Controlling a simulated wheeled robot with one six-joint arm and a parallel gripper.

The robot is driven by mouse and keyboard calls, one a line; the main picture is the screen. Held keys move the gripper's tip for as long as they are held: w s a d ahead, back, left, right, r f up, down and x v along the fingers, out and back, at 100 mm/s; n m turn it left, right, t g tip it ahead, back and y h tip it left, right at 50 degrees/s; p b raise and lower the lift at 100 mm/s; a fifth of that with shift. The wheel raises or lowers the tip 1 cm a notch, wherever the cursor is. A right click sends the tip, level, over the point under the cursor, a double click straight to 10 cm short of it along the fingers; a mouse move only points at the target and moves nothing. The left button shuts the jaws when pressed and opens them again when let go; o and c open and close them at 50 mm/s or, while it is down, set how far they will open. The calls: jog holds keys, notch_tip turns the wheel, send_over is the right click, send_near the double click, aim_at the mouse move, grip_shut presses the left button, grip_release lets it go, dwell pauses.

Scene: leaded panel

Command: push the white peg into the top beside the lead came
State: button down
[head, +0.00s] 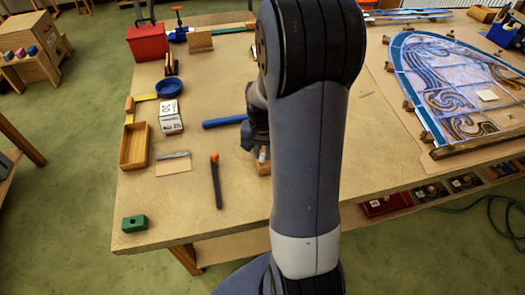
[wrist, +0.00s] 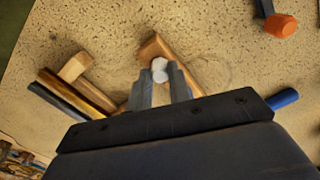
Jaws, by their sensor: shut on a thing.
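My gripper (wrist: 161,88) is shut on a white peg (wrist: 159,69), whose pale end shows between the fingertips in the wrist view. In the head view the peg (head: 262,154) shows below my gripper (head: 260,143), above a small wooden block (head: 264,168) on the bench top (head: 300,225). The block (wrist: 152,47) also lies just beyond the peg in the wrist view. I cannot tell whether the peg touches the block or the top. The leaded panel (head: 455,90) lies at the right, with dark lines between its glass pieces. I cannot pick out a separate lead came.
A dark tool with an orange end (head: 215,178) and a blue bar (head: 224,121) lie near my gripper. A wooden tray (head: 134,147), a blue bowl (head: 169,88) and a green block (head: 134,223) are further left. My arm hides part of the bench.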

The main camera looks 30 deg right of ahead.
jog(key=shift+r+p, duration=0.75)
jog(key=shift+r, duration=0.25)
dwell(0.9)
jog(key=shift+r+p, duration=1.15)
jog(key=shift+r, duration=0.4)
jog(key=c, duration=1.8)
grip_release()
jog(key=shift+c, duration=0.2)
grip_shut()
jog(key=shift+a+f, duration=0.1)
